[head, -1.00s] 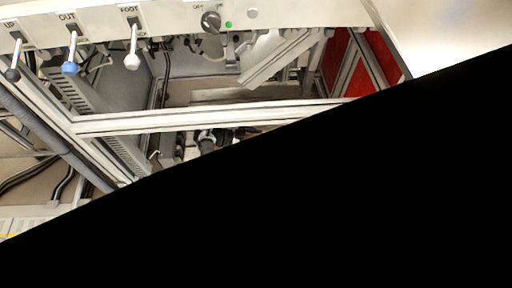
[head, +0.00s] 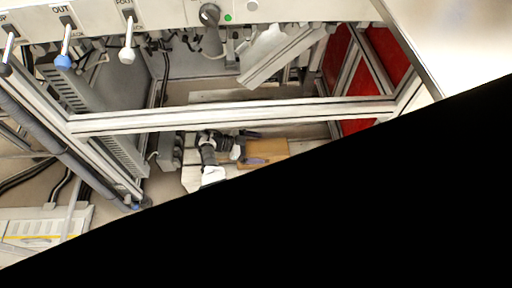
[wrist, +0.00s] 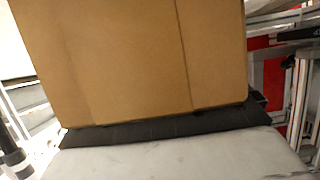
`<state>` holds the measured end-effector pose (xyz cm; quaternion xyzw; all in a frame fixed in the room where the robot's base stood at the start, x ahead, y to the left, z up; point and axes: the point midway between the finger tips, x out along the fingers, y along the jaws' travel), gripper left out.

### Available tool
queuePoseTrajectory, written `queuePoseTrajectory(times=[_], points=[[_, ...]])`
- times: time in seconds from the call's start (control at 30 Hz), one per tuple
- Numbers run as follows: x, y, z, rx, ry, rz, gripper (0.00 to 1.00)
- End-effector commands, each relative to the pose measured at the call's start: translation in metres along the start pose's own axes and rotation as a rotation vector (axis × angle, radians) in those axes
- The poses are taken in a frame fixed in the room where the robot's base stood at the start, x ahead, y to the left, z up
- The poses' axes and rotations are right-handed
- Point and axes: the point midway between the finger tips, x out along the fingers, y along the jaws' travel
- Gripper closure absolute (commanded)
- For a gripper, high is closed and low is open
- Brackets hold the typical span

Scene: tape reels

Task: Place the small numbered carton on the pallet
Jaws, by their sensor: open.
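A plain brown carton (head: 268,148) shows in the head view, low behind the metal frame. It fills most of the wrist view (wrist: 130,60), very close to the camera, with a vertical seam or edge on its face. No number shows on the visible faces. My gripper (head: 252,148) is at the carton's left part in the head view, with its two dark fingers apart. I cannot tell whether they touch the carton. In the wrist view a black strip (wrist: 160,129) runs below the carton, and the fingertips are hidden. I cannot make out a pallet.
A pale metal crossbar (head: 240,115) runs between me and the carton. Levers (head: 67,45) and a knob (head: 209,14) sit on the panel above. Red panels (head: 340,60) stand at the right. Black covers the lower right of the head view.

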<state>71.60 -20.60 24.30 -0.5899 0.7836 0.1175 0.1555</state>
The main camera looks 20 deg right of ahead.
Motion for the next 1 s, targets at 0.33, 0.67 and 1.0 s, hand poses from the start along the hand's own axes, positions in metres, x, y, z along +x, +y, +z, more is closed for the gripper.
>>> queuePoseTrajectory(times=[0.33, 0.67, 1.0], points=[[-0.039, -0.001, -0.001, 0.000, 0.000, -0.006, 0.00], [-0.104, -0.001, -0.001, 0.001, -0.001, -0.002, 0.00], [-0.121, 0.000, -0.002, 0.000, 0.000, 0.000, 0.00]])
